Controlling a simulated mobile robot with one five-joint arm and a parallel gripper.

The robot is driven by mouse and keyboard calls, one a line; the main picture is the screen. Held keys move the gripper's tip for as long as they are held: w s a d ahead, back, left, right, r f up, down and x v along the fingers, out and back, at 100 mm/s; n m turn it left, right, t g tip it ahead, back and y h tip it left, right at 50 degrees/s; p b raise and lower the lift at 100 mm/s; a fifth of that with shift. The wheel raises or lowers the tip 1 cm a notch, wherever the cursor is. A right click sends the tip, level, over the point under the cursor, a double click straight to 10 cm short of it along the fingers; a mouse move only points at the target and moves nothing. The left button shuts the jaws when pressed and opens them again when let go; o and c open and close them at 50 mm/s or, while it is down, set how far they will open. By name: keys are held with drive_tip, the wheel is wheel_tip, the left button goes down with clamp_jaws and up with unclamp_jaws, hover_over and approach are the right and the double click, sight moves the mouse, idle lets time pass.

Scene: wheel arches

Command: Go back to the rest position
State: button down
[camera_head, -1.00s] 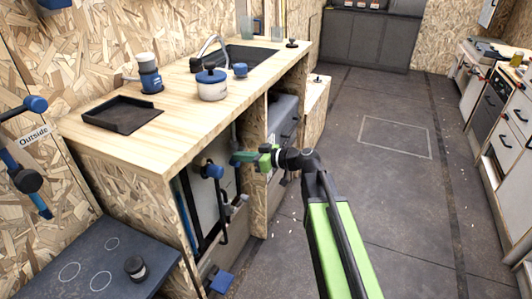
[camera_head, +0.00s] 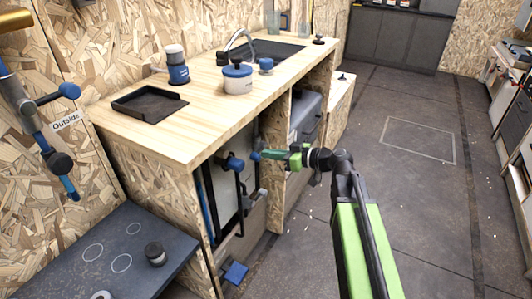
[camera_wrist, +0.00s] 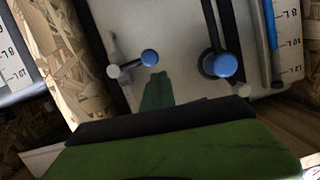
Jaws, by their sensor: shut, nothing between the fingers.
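My gripper (camera_head: 260,154) is shut and empty at the end of my green and black arm. It is in front of the wooden counter's open side, close to a blue-knobbed handle (camera_head: 234,163). Whether it touches the handle I cannot tell. In the wrist view my green fingers (camera_wrist: 158,92) point at a pale panel (camera_wrist: 175,30) with two blue knobs, one to the left (camera_wrist: 149,57) and one to the right (camera_wrist: 225,65).
The wooden counter (camera_head: 205,125) carries a black tray (camera_head: 148,103), a white pot with a blue lid (camera_head: 238,78), a blue-and-grey container (camera_head: 176,66) and a sink. A dark hob (camera_head: 70,262) is at lower left. Grey floor (camera_head: 420,200) is open to the right.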

drive_tip(key=p+v, duration=0.1)
drive_tip(key=v, duration=0.5)
drive_tip(key=shift+s+d, duration=0.15)
drive_tip(key=shift+d, duration=0.05)
drive_tip(key=shift+a, duration=0.1)
